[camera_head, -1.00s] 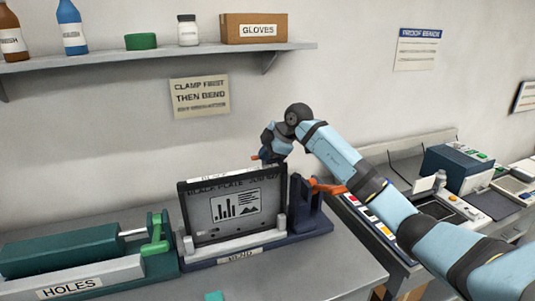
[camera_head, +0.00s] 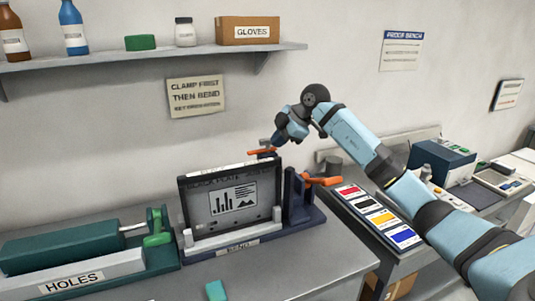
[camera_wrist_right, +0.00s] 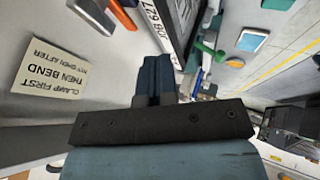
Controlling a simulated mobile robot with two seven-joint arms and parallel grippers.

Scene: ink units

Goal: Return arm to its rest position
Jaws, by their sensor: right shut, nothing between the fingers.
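My right arm reaches in from the right. Its gripper (camera_head: 268,146) is behind and just above the bend station (camera_head: 312,218), close to the station's rear orange handle (camera_head: 262,153); contact cannot be told. In the wrist view its dark blue fingers (camera_wrist_right: 154,78) are together with nothing between them. The bend station holds an upright dark plate (camera_head: 200,226) with a printed chart. A second orange handle (camera_head: 322,181) is at the station's right side. My left gripper is not in view.
A green and grey HOLES unit (camera_head: 75,262) stands left of the bend station. A panel of colour swatches (camera_head: 374,214) lies under my right arm. A shelf (camera_head: 150,53) with bottles and a GLOVES box (camera_head: 248,31) is above.

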